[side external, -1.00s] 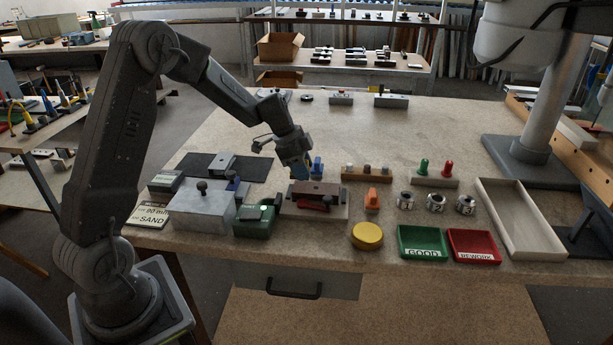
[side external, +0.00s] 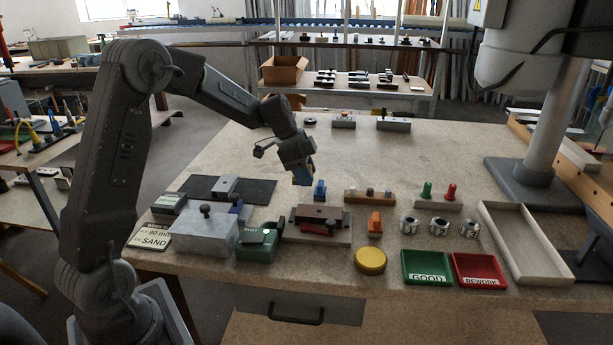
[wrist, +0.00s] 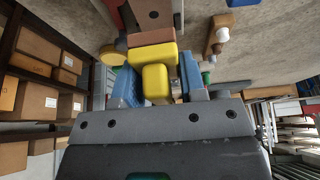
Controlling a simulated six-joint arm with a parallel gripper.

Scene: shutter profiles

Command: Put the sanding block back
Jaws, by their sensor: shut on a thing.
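My gripper (side external: 303,173) hangs above the bench, behind and left of the grey fixture, its blue fingers pointing down. In the wrist view my gripper (wrist: 156,70) is shut on a yellow block (wrist: 152,58), which I take to be the sanding block. It sits between the two blue fingers.
A blue peg (side external: 320,189) stands close to my gripper.

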